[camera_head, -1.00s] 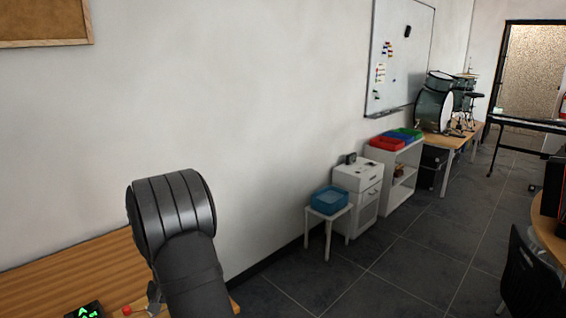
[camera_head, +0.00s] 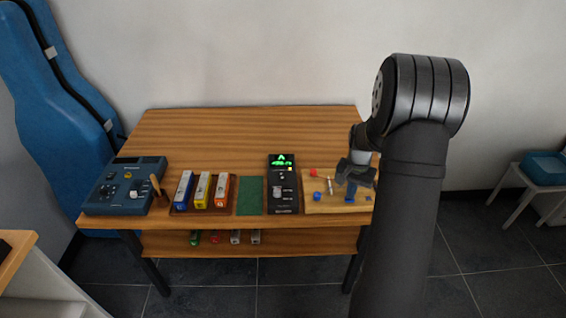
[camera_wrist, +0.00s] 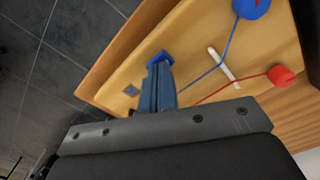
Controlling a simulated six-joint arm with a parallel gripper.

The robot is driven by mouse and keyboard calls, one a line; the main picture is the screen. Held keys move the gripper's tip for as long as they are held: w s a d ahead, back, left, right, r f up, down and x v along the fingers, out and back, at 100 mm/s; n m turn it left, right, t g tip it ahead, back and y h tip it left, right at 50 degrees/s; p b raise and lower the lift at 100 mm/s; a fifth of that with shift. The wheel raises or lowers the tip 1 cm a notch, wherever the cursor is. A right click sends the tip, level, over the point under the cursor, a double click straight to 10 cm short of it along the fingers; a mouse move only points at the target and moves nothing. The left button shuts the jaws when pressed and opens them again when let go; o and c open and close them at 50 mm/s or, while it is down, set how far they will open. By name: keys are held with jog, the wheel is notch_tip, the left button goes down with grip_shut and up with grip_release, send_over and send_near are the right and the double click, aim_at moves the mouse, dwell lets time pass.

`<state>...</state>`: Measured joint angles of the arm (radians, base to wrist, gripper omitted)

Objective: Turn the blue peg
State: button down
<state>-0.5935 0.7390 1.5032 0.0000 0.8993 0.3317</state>
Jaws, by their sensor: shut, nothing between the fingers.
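A round blue peg (camera_head: 317,196) stands at the front left of a pale wooden board (camera_head: 328,207). In the wrist view, the blue peg (camera_wrist: 252,8) is at the top edge, partly cut off, with a red mark on top and a blue line running from it. My gripper (camera_head: 352,186) points down over the right part of the board, apart from and to the right of the round peg. In the wrist view its fingers (camera_wrist: 160,72) are shut and empty, near a small blue piece; whether they touch it I cannot tell.
A red peg (camera_head: 313,172) and a white stick (camera_head: 330,186) are on the same board. A black box (camera_head: 283,190) with a green display stands left of it. Several coloured bars and a blue device (camera_head: 127,187) are further left. The table's back (camera_head: 230,135) is clear.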

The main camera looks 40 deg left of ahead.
jog(key=c, duration=2.2)
grip_release()
jog(key=c, duration=1.8)
grip_release()
jog(key=shift+a+r, duration=0.15)
jog(key=shift+r, duration=0.1)
jog(key=o, duration=0.6)
jog(key=a+r+n, duration=0.1)
jog(key=r, duration=0.1)
jog(key=s+a+r+n, duration=0.1)
jog(key=r, duration=0.1)
jog(key=a+r+n, duration=0.1)
jog(key=r, duration=0.1)
jog(key=shift+s+a, duration=0.2)
jog(key=shift+s, duration=0.2)
jog(key=shift+c, duration=0.2)
notch_tip(320, 180, up, 10)
jog(key=n, duration=0.5)
send_over(317, 194)
notch_tip(317, 194, down, 17)
jog(key=shift+r, duration=0.1)
grip_shut()
